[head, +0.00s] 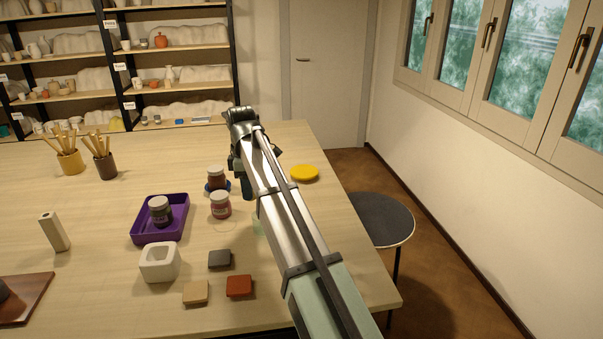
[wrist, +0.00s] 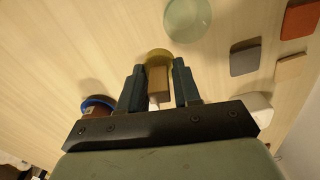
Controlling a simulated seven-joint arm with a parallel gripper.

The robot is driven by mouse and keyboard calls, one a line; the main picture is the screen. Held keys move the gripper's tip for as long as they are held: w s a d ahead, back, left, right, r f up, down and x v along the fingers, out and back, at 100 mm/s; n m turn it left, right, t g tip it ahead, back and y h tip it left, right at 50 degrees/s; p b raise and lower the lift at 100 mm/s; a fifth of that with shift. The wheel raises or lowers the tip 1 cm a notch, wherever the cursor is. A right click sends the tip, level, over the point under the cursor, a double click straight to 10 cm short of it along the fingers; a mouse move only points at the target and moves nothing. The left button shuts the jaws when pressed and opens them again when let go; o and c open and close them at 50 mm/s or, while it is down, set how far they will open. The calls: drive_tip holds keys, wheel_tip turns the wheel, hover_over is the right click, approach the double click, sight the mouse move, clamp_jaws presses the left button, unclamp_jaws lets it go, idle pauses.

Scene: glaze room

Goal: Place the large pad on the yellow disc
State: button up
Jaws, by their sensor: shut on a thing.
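In the head view my arm hides the held thing, and only dark parts of my gripper (head: 246,186) show above the table. The yellow disc (head: 304,173) lies flat and bare near the table's right edge, to the right of my gripper and apart from it. The disc is not seen in the wrist view.
Jars (head: 220,206) stand close left of my arm, one on a blue base. A purple tray (head: 146,237) with a jar, a white hollow block (head: 160,263) and small square pads (head: 239,286) lie nearer. A pale green disc (wrist: 187,20) lies bare. A stool (head: 382,219) stands right.

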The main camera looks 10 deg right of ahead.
drive_tip(key=w+d+r+m, duration=0.1)
drive_tip(key=w+d+m, duration=0.2)
drive_tip(key=w+d, duration=1.25)
wheel_tip(320, 180, up, 2)
drive_tip(key=m, duration=0.2)
hover_over(304, 171)
drive_tip(key=shift+w+f+m, duration=0.1)
drive_tip(key=shift+f+m, duration=0.45)
drive_tip(key=shift+f, duration=1.9)
drive_tip(key=shift+w+f+m, duration=0.1)
drive_tip(key=shift+f+m, duration=0.45)
drive_tip(key=shift+f, duration=1.85)
drive_tip(key=shift+f, duration=0.15)
drive_tip(key=o, duration=1)
drive_tip(key=shift+o, duration=0.2)
wheel_tip(304, 171, up, 12)
drive_tip(key=shift+r, duration=0.2)
